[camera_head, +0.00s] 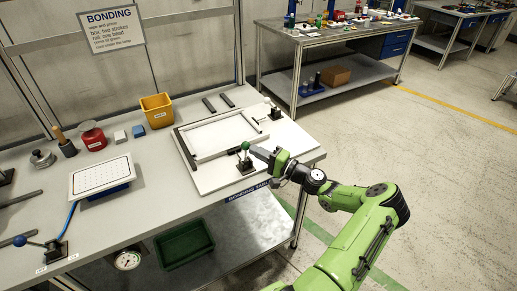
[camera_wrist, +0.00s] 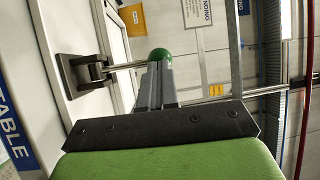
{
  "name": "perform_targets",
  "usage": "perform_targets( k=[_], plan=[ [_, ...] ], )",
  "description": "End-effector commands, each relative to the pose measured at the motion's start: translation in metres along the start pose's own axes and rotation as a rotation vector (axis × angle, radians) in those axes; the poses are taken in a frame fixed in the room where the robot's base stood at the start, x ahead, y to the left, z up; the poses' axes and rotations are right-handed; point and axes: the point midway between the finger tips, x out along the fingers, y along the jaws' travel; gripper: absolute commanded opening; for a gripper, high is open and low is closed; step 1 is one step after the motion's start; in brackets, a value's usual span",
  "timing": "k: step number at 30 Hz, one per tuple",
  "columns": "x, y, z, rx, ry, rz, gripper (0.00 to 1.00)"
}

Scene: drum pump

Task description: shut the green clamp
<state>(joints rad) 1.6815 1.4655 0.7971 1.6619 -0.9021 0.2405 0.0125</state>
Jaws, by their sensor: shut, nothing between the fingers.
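The green clamp has a green ball knob (camera_head: 245,146) on a lever that stands upright from a dark base (camera_head: 245,167). It sits at the front edge of a white board with a frame. My gripper (camera_head: 256,152) is shut and empty, reaching in from the right with its fingertips close beside the knob. In the wrist view the fingers (camera_wrist: 157,72) point at the knob (camera_wrist: 161,54) and partly cover it and the lever's end; I cannot tell whether they touch. The clamp base (camera_wrist: 85,72) shows at left on the board.
The white frame (camera_head: 212,137) lies on the board. Another dark clamp (camera_head: 274,113) stands at the board's far right corner. A yellow bin (camera_head: 157,110), a red tin (camera_head: 93,137) and a blue-knobbed lever (camera_head: 20,240) are further left. The floor to the right is clear.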

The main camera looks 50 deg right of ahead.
Motion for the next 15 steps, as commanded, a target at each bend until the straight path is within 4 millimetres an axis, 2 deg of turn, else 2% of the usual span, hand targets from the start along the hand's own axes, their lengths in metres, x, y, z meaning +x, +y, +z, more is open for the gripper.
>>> perform_targets(
  k=[1,2,15],
  plan=[
    [0.005,-0.012,-0.002,0.016,-0.003,0.043,0.00],
    [0.008,-0.012,-0.003,0.029,-0.003,0.067,0.00],
    [0.038,-0.012,-0.020,0.212,0.000,0.417,0.00]
  ],
)
